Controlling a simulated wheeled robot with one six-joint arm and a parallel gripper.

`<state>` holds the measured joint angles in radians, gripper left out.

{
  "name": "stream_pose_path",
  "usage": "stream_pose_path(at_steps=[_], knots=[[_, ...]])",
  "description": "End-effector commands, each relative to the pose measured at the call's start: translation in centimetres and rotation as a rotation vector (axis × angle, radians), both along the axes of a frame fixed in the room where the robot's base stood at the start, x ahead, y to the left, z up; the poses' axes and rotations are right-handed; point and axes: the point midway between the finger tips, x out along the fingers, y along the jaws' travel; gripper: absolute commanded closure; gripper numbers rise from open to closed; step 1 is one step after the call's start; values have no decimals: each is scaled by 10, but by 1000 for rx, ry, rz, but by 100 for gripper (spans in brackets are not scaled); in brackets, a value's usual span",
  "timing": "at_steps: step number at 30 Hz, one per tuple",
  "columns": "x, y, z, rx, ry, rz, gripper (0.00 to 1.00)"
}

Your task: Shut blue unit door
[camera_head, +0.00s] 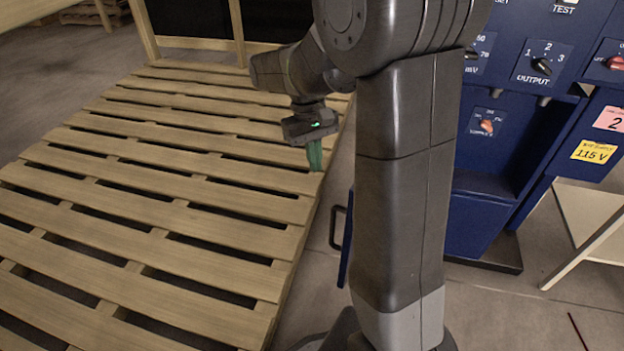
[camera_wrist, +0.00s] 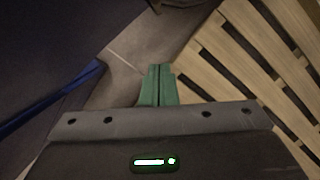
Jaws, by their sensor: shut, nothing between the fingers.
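The blue unit (camera_head: 490,215) stands at the right of the head view, with an open recess in its front. A narrow blue panel (camera_head: 346,262) with a black handle (camera_head: 337,228) shows left of my arm; it looks like the door, standing open, and my arm hides most of it. My gripper (camera_head: 315,155) is left of and above the handle, over the pallet's right edge, touching nothing visible. Its green fingers are together and empty, also in the wrist view (camera_wrist: 158,85). In that view a blue edge (camera_wrist: 50,98) lies to the left, apart from the fingers.
A wooden pallet (camera_head: 150,215) fills the left floor, and its slats show at the right of the wrist view (camera_wrist: 250,50). A pale slanted frame (camera_head: 590,245) stands at the far right. A strip of grey floor lies between pallet and unit.

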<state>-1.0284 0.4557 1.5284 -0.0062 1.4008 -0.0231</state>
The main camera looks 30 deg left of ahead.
Motion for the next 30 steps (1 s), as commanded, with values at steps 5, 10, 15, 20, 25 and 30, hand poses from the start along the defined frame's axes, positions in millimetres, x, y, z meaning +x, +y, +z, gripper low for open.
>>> stream_pose_path(at_steps=[5, 10, 15, 20, 25, 30], knots=[[-5, -8, -39, -5, 3, 0, 100], [-9, -16, -75, -4, 2, 0, 100], [-19, -33, -84, 1, 0, 0, 100], [-27, -47, -83, 0, 0, 0, 100], [-30, -53, -82, -1, 0, 0, 100], [-30, -53, -82, -1, 0, 0, 100]])
